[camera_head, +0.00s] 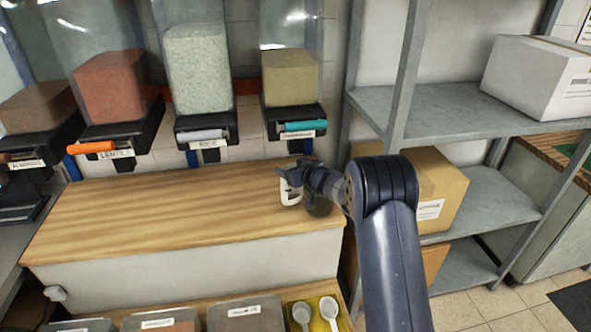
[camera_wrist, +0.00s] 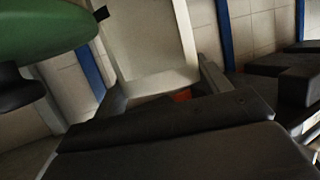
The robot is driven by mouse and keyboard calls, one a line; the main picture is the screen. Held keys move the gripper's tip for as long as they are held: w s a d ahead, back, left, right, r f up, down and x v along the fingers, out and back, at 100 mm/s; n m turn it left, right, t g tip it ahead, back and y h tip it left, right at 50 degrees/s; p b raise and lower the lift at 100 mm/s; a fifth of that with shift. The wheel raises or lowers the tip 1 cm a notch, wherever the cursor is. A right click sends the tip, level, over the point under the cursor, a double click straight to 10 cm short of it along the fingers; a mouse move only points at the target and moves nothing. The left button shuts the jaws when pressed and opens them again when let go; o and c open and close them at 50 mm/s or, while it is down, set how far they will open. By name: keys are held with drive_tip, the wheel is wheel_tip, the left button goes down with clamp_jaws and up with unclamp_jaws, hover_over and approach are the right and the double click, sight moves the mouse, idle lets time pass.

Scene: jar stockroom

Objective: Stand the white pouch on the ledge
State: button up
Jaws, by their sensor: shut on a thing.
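My gripper (camera_head: 291,180) is above the right end of the wood-topped ledge (camera_head: 150,210), below the dispensers. It is shut on a small white thing (camera_head: 291,194), which seems to be the white pouch; dark fingers cover part of it. I cannot tell whether it touches the wood. A dark olive round shape (camera_head: 319,207) shows just beneath my wrist. In the wrist view, dark gripper parts (camera_wrist: 180,140) fill the lower half. A pale panel (camera_wrist: 157,40) stands behind them, and I cannot tell whether it is the pouch.
Dispensers with orange (camera_head: 92,147), grey and teal (camera_head: 305,126) handles hang over the ledge's back. A metal shelf unit (camera_head: 450,110) with a white box (camera_head: 540,78) and cardboard box (camera_head: 437,190) stands right. White scoops (camera_head: 329,308) lie below in front. The ledge's left and middle are clear.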

drive_tip(key=shift+w+d+f, duration=0.1)
drive_tip(key=shift+d+f, duration=0.2)
drive_tip(key=shift+d, duration=0.35)
drive_tip(key=shift+a+f, duration=0.1)
drive_tip(key=shift+f, duration=0.3)
drive_tip(key=shift+f, duration=0.2)
drive_tip(key=o, duration=1.3)
drive_tip(key=shift+r, duration=0.1)
drive_tip(key=shift+r, duration=0.2)
drive_tip(key=shift+s, duration=0.2)
drive_tip(key=b+v, duration=0.1)
drive_tip(key=v, duration=1)
drive_tip(key=shift+s+d+r+b, duration=0.1)
drive_tip(key=shift+s+d+b, duration=0.05)
drive_tip(key=shift+d+b, duration=0.15)
